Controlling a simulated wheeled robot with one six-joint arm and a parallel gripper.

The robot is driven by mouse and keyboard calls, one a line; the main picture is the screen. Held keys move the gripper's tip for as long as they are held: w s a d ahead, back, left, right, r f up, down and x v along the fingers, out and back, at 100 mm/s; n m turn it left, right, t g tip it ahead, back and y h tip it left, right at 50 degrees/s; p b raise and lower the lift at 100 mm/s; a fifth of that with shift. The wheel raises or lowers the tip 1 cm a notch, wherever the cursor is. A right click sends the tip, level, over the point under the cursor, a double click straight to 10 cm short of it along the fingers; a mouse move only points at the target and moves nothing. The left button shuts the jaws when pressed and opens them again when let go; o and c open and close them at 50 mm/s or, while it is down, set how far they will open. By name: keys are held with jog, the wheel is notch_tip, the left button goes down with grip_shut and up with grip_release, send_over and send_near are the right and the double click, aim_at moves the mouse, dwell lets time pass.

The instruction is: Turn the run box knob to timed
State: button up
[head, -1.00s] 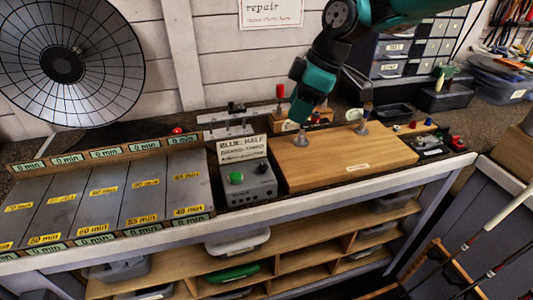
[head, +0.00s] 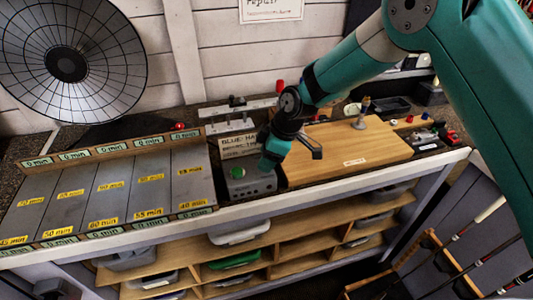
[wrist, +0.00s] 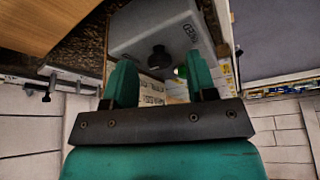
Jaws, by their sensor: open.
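The run box is a small grey box (head: 250,187) on the bench, with a green button (head: 237,172) on its top left. My gripper (head: 268,163) is over the box's right part and hides the knob in the head view. In the wrist view the box (wrist: 150,32) is ahead of the fingers, with the dark round knob (wrist: 158,57) between and beyond the two green fingertips. The fingers are apart and empty, and do not visibly touch the knob. The green button (wrist: 181,71) is beside the right finger. Lettering on the box is too small to read surely.
A sign (head: 238,143) stands behind the box, partly hidden by my arm. A wooden board (head: 350,150) with a metal post (head: 362,113) lies to the right. Grey labelled lanes (head: 110,190) lie to the left. The bench's front edge is close to the box.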

jog(key=shift+a+f, duration=0.1)
jog(key=shift+f, duration=0.1)
jog(key=c, duration=0.9)
